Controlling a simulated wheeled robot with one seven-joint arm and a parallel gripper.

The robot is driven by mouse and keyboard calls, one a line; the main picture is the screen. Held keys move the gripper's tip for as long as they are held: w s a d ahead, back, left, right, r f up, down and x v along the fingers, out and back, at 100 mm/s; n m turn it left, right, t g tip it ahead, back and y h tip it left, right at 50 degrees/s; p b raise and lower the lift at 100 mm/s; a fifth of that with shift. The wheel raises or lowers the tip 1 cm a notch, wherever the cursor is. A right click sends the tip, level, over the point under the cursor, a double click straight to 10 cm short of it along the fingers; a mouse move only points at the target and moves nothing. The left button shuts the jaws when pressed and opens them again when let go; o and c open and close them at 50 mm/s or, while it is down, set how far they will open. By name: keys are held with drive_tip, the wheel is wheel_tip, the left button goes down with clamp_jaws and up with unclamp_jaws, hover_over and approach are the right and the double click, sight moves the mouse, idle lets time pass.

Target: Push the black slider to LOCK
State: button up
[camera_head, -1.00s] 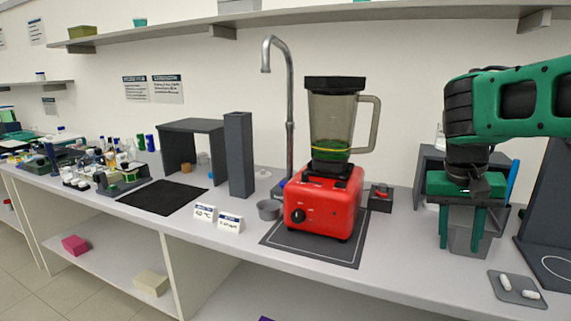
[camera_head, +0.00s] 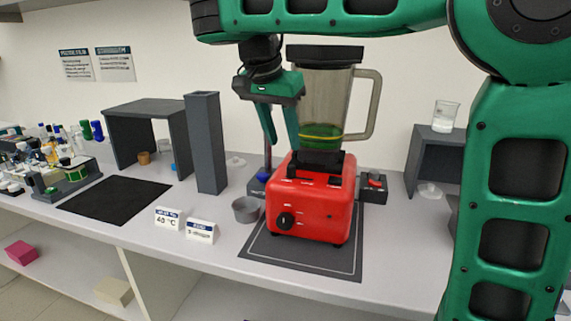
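The red blender base (camera_head: 311,205) stands on a dark mat, with a smoky jar (camera_head: 327,95) on top holding green contents with a yellow line. I cannot make out which black part is the slider, nor any LOCK mark. My gripper (camera_head: 284,145) points down just left of the jar, above the base's back left edge.
A small grey cup (camera_head: 246,209) and two label cards (camera_head: 201,231) stand left of the mat (camera_head: 300,254). A tall dark column (camera_head: 206,145) stands behind them. A small box with a red top (camera_head: 374,186) is right of the blender. My arm hides the right side.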

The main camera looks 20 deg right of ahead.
sight(290, 167)
drive_tip(key=x, duration=0.9)
drive_tip(key=shift+a, duration=0.1)
clamp_jaws()
